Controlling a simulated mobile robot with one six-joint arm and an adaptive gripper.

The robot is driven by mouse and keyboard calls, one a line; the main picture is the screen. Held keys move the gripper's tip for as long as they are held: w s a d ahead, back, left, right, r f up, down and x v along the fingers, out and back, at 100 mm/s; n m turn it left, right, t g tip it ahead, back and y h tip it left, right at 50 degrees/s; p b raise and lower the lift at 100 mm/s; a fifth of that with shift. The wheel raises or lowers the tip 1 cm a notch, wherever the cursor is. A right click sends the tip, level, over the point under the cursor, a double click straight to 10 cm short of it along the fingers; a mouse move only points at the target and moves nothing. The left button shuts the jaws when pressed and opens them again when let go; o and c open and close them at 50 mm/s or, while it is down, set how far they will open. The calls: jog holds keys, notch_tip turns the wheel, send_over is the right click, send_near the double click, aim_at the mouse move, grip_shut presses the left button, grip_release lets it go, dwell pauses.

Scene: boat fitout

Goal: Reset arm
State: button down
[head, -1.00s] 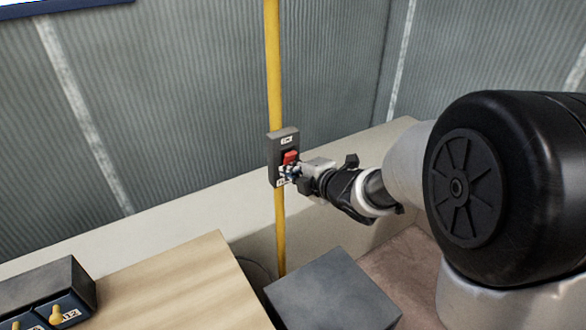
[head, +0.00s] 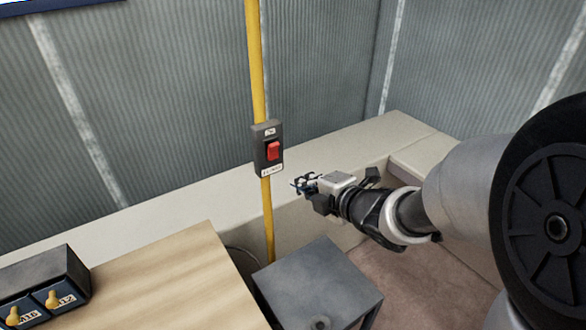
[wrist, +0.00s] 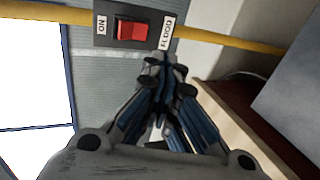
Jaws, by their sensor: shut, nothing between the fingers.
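My gripper (head: 304,184) is shut and empty. It hangs in the air to the right of and a little below the switch box, apart from it. The dark switch box (head: 260,162) is fixed on a yellow pole and carries a red rocker switch (head: 273,150). In the wrist view, the red rocker (wrist: 131,31) shows between an "ON" label and a "FLOOD" label, beyond my closed fingertips (wrist: 160,62).
The yellow pole (head: 255,60) stands in front of the corrugated wall. A grey box-like stand (head: 315,285) is below my gripper. A wooden top (head: 170,285) and a dark panel with yellow toggles (head: 45,275) are at lower left. A pale ledge (head: 385,135) runs along the wall.

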jog(key=shift+s+d, duration=0.35)
jog(key=shift+s, duration=0.15)
jog(key=s+d+r+m+g+h, duration=0.1)
jog(key=s+d+r+m+h, duration=0.3)
jog(key=s+d+m+h, duration=0.85)
jog(key=s+f+m+g+y, duration=0.1)
jog(key=s+m+g+y, duration=0.1)
jog(key=s+m, duration=0.4)
jog(key=s+a+f+m+g+y, duration=0.1)
jog(key=s+m+g+y, duration=0.2)
jog(key=s+m, duration=0.3)
jog(key=s, duration=0.4)
jog(key=shift+a+f+g, duration=0.25)
jog(key=shift+f+g, duration=0.05)
jog(key=shift+f, duration=0.05)
jog(key=shift+w+a, duration=0.1)
jog(key=shift+a, duration=0.05)
